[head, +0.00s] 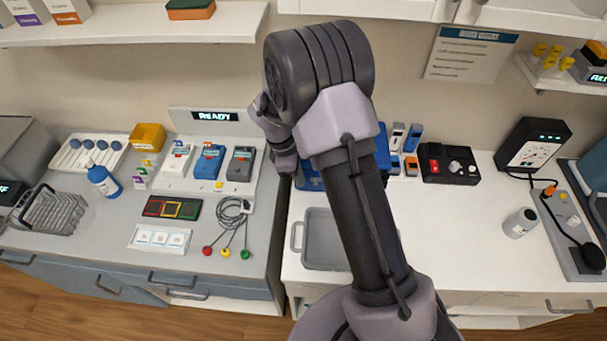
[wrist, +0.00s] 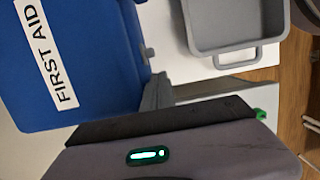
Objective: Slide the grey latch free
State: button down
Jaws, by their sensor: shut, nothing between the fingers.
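A blue first aid box (wrist: 85,75) with a white "FIRST AID" label fills the upper left of the wrist view. A small grey knob (wrist: 150,53), which looks like the latch, sticks out from its side edge. My gripper (wrist: 157,90) is shut and empty, its grey fingertips close beside the box's lower corner, below the knob in the picture. I cannot tell whether they touch the box. In the head view my arm covers most of the blue box (head: 384,150), and the latch is hidden there.
A grey tray (wrist: 235,25) with a handle lies beside the box; it also shows in the head view (head: 325,250). A black control box (head: 448,163) stands to the right. A gap separates the left bench from this white counter. The counter's front right is mostly clear.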

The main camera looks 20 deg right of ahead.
jog(key=w+a+p+v, duration=0.1)
jog(key=p+v, duration=0.1)
jog(key=v, duration=0.8)
jog(key=shift+a+p, duration=0.35)
jog(key=shift+p, duration=0.05)
